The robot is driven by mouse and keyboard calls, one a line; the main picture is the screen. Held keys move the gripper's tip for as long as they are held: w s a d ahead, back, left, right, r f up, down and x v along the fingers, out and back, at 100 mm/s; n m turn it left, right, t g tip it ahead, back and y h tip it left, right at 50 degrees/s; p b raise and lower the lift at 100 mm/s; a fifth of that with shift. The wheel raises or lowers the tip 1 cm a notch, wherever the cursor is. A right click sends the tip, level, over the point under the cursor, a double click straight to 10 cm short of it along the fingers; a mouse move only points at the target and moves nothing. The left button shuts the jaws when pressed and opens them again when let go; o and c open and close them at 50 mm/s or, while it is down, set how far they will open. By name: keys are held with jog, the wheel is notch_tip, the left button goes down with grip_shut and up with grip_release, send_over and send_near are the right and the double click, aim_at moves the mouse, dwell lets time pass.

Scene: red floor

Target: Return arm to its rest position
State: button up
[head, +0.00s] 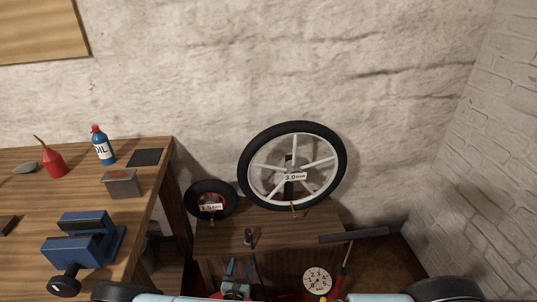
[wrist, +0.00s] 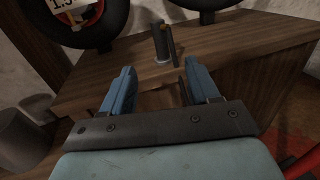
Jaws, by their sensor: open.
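My gripper (head: 238,270) shows at the bottom of the head view, in front of the low wooden stand (head: 222,238). In the wrist view its two blue fingers are apart and my gripper (wrist: 158,78) is open, with nothing held between them. A small dark upright fitting (head: 248,237) stands on the stand top just beyond the fingertips. The same fitting (wrist: 162,44) shows in the wrist view beyond the gap, apart from the fingers. Most of my arm is out of view.
A large spoked wheel (head: 252,178) and a small wheel (head: 190,199) stand on the stand against the wall. A workbench (head: 150,200) with a blue vise (head: 85,245) is at left. A floor pump with a round gauge (head: 317,281) and dark handle (head: 353,236) is at right.

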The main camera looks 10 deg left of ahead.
jog(key=w+d+r+m+g+h, duration=0.35)
jog(key=r+m+h, duration=0.2)
jog(key=r, duration=0.35)
jog(key=w+d+r+m+g+h, duration=0.2)
jog(key=w+d+r+m+h, duration=0.2)
jog(key=r+m, duration=0.4)
jog(key=w+d+r+m+g, duration=0.1)
jog(key=d+r+m+g, duration=0.35)
jog(key=d+r, duration=0.4)
jog(key=w+d+r+m+g, duration=0.1)
jog(key=d+r+m+g, duration=0.4)
jog(key=r, duration=0.7)
jog(key=s+d+r+m+g+y, duration=0.1)
jog(key=s+d+r+m+y, duration=0.25)
jog(key=d+r, duration=0.35)
jog(key=s+d+r+m+g+y, duration=0.1)
jog(key=s+d+r+m+y, duration=0.2)
jog(key=d+r, duration=0.4)
jog(key=s+d+r+m+t+y, duration=0.1)
jog(key=s+d+r+m+t, duration=0.1)
jog(key=s+r, duration=0.3)
jog(key=s+d+r+m+t+y, duration=0.2)
jog(key=s+r+m, duration=0.2)
jog(key=s, duration=0.5)
jog(key=shift+s+d+r+t, duration=0.3)
jog(key=shift+d+r, duration=0.05)
jog(key=shift+r, duration=0.7)
